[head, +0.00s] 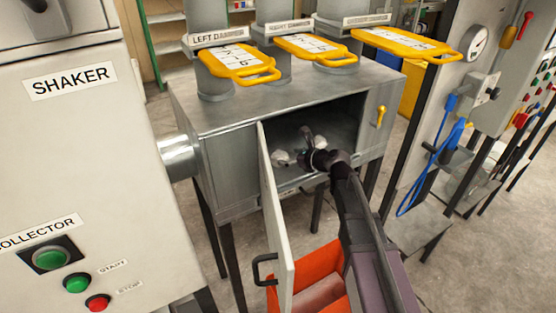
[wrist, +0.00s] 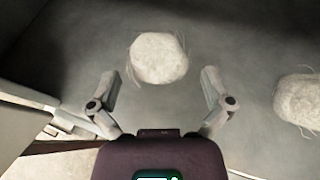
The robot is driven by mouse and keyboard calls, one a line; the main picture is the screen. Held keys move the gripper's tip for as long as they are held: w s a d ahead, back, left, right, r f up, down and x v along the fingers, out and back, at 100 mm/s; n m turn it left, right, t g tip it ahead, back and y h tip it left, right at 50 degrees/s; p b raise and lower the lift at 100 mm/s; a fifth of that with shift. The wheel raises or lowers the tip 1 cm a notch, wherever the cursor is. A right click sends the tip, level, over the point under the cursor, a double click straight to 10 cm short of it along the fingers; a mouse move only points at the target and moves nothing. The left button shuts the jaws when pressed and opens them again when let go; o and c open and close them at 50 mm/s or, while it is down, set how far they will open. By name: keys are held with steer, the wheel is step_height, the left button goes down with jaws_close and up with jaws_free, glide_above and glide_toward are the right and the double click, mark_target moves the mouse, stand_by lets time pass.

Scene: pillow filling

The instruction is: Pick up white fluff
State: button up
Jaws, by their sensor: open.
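A white fluff clump (wrist: 159,58) lies on the grey metal floor of the cabinet, ahead of my gripper (wrist: 157,85) in the wrist view. The two fingers are spread apart with nothing between them, and the clump is just beyond the fingertips. A second white fluff clump (wrist: 298,100) lies to the right, outside the fingers. In the head view my gripper (head: 306,150) reaches through the open cabinet front, with a white clump (head: 281,157) to its left. The other clump is partly hidden by my gripper there.
The metal cabinet (head: 215,122) has its door (head: 277,220) swung open left of my arm. An orange bin (head: 325,262) stands below the opening. Yellow-handled dampers (head: 237,60) sit on top. The shaker panel (head: 75,140) is at left, and a blue hose (head: 410,190) hangs at right.

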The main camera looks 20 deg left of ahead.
mark_target(282, 155)
steer(key=shift+b+x, duration=0.6)
steer(key=shift+x, duration=1.5)
steer(key=shift+s+a+r, duration=0.1)
steer(key=shift+r, duration=0.05)
steer(key=c, duration=0.9)
